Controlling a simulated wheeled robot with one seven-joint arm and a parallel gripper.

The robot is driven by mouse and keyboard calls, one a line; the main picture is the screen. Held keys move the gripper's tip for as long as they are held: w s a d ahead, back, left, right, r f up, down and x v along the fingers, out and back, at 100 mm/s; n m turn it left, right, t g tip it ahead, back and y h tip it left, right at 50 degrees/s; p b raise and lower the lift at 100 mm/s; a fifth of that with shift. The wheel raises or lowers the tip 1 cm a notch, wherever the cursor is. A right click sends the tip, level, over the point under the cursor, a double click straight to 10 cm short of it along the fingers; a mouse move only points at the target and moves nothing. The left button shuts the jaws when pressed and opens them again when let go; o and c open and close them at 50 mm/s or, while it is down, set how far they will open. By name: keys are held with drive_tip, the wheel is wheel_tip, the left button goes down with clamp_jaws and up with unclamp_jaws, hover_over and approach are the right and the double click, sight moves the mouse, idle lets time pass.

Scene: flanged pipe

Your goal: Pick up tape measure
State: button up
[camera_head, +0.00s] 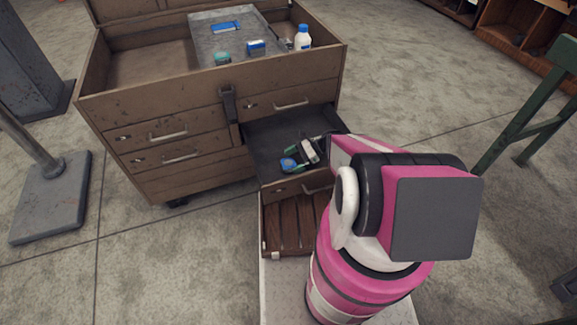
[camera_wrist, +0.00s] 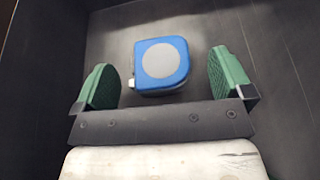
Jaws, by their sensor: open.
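The tape measure (camera_wrist: 160,65) is blue with a round grey face. It lies on the dark floor of an open drawer (camera_head: 265,135). In the head view the tape measure (camera_head: 289,164) shows just beside my gripper's fingers. My gripper (camera_wrist: 163,82) has green pads and is open. In the wrist view the tape measure sits between and slightly beyond the two fingers, with a gap on each side. It touches neither finger as far as I can see. In the head view my gripper (camera_head: 304,153) is partly hidden by my arm.
The drawer belongs to a brown wooden cabinet (camera_head: 180,110), and its walls stand close around my gripper. A grey metal box (camera_head: 235,35), small blue and green items and a white bottle (camera_head: 303,38) are on top. A green metal frame (camera_head: 530,110) stands at the right.

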sight(287, 164)
drive_tip(key=shift+x, duration=1.3)
drive_tip(key=c, duration=1.1)
drive_tip(key=shift+c, duration=0.2)
drive_tip(key=shift+r, duration=0.2)
